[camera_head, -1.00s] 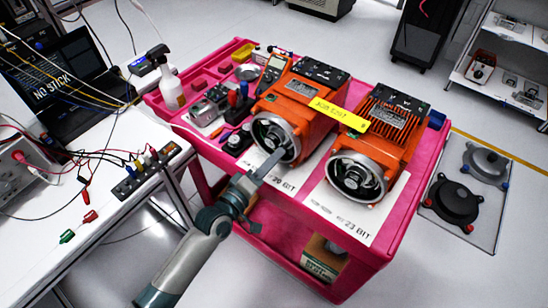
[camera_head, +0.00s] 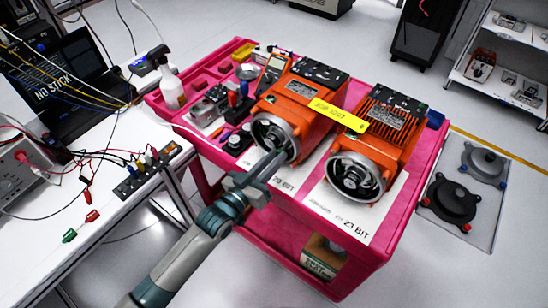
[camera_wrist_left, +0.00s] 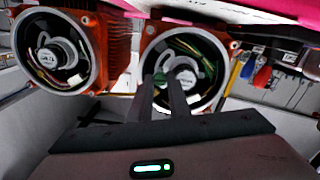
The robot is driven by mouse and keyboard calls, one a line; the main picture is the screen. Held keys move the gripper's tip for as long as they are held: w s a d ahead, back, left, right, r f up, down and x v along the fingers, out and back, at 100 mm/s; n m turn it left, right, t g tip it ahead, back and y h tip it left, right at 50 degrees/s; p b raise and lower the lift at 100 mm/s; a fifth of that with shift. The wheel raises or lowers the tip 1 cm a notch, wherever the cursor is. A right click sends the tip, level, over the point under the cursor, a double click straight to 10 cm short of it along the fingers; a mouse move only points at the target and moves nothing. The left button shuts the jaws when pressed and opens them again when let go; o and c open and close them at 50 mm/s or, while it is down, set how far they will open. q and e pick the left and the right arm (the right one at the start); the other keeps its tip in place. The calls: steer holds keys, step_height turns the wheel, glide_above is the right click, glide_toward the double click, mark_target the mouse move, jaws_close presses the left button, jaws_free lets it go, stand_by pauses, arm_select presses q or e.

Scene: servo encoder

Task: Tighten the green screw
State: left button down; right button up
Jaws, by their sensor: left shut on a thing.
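Two orange servo motors stand on the pink cart, each with a round open encoder housing facing me. My left gripper (camera_head: 274,165) reaches into the lower part of the left motor's housing (camera_head: 272,138). In the left wrist view, this housing (camera_wrist_left: 212,52) is at the centre right, and the gripper's dark fingers (camera_wrist_left: 165,90) are in front of it. A small green spot, seemingly the green screw (camera_wrist_left: 160,81), shows at the fingertips, which are closed on it. The fingers hide most of it. The other motor's housing (camera_head: 357,178) is untouched. My right gripper is out of view.
A white workbench (camera_head: 40,235) with cables is at the left.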

arm_select(q)
steer(key=shift+s+f+m, duration=0.1)
steer(key=shift+f+m, duration=0.1)
steer(key=shift+m, duration=0.4)
steer(key=c, duration=1.6)
jaws_free()
steer(key=shift+c, duration=0.2)
steer(key=shift+a+r, duration=0.1)
steer(key=b+v, duration=0.5)
steer(key=v, duration=1.2)
steer(key=shift+s, duration=0.15)
